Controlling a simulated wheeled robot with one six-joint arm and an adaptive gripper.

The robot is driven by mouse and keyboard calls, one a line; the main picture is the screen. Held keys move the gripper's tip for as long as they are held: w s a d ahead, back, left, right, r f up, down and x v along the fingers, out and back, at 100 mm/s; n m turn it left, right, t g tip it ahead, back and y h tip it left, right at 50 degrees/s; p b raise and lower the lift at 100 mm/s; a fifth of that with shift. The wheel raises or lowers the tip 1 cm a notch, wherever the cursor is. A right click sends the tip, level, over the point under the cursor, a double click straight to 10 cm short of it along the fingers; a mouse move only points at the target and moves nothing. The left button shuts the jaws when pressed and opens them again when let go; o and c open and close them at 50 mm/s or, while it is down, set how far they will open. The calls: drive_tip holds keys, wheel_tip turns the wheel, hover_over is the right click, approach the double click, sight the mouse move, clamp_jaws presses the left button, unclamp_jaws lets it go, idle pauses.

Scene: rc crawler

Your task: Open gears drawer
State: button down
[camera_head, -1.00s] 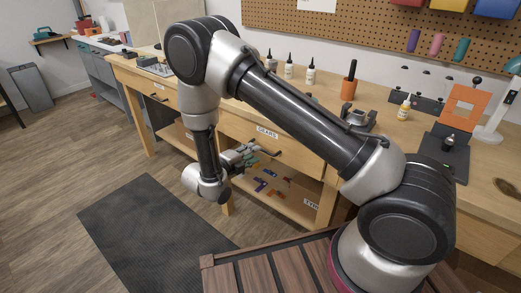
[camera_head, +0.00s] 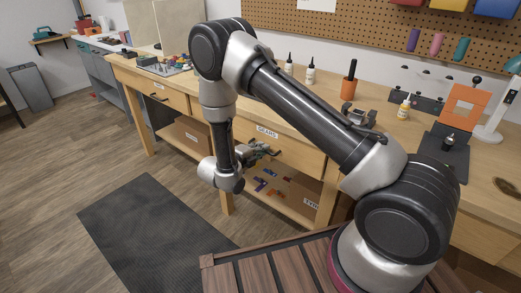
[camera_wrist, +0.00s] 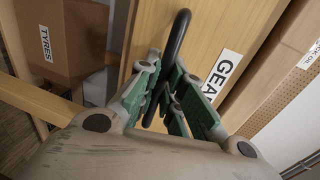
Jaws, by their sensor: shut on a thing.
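The gears drawer (camera_head: 302,156) is in the front of the wooden workbench, below its top, with a white "GEARS" label. Its front also shows in the wrist view (camera_wrist: 225,32), with the label partly covered by a finger. The front looks flush with the bench. The dark bar handle (camera_wrist: 179,37) runs between my green-padded fingers. My gripper (camera_wrist: 166,88) is shut on this handle. In the head view my gripper (camera_head: 262,150) is at the drawer front, and its fingers hide most of the handle.
A cardboard box labelled "TYRES" (camera_wrist: 62,35) stands on the shelf under the drawer, near colored parts. Another drawer (camera_head: 157,94) is to the left. Bottles, an orange cup (camera_head: 348,90) and tools stand on the benchtop. The floor in front, with a dark mat (camera_head: 140,225), is clear.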

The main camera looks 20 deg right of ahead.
drive_tip(key=f+v, duration=0.3)
drive_tip(key=v, duration=1.4)
drive_tip(key=s+a+f+v, duration=0.1)
drive_tip(key=f+v, duration=0.3)
drive_tip(key=v, duration=1.3)
drive_tip(key=shift+w+a+f, duration=0.1)
drive_tip(key=c, duration=1.5)
unclamp_jaws()
drive_tip(key=v, duration=1.2)
